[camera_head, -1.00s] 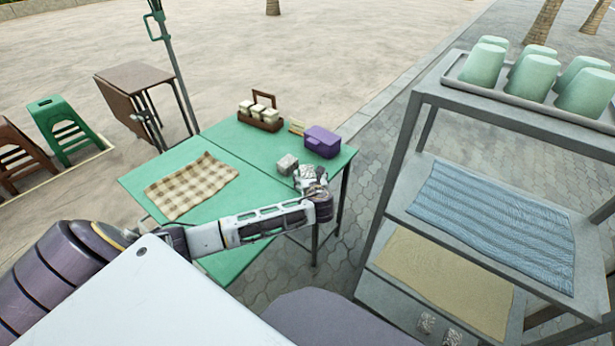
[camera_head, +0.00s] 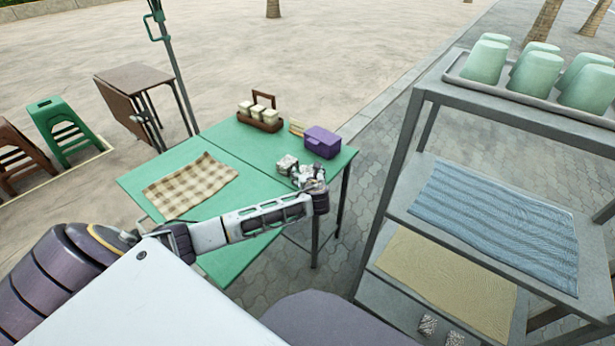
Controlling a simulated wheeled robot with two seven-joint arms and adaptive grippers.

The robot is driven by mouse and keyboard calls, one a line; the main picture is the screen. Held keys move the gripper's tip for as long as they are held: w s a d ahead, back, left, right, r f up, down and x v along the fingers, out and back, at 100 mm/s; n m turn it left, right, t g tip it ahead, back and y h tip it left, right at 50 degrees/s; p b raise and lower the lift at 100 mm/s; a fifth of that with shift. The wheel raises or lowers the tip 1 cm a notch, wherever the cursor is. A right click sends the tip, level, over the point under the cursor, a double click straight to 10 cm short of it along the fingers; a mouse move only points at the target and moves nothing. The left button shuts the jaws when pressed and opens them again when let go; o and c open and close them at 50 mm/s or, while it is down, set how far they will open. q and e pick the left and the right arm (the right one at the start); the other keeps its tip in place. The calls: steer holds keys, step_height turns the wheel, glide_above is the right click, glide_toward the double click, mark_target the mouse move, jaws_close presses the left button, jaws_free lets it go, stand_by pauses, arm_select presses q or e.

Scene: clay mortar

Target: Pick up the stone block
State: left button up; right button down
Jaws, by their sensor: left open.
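The stone block (camera_head: 286,163) is a small grey-white cube on the green table (camera_head: 190,153), near its right side. My left gripper (camera_head: 297,171) reaches over the table from the lower left and is open. Its fingers are right at the block and hide part of its near side. I cannot tell whether they touch it. My right gripper is not in view.
A purple box (camera_head: 322,142) stands just behind and right of the block. A brown caddy (camera_head: 260,122) with white containers is farther back. A checked cloth (camera_head: 190,186) lies at left. A grey shelf rack (camera_head: 432,90) with green cups (camera_head: 484,62) stands at right.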

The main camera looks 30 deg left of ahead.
mark_target(307, 171)
arm_select(q)
steer(key=shift+c, duration=0.4)
steer(key=c, duration=1.3)
steer(key=shift+r, duration=0.15)
steer(key=shift+c, duration=0.2)
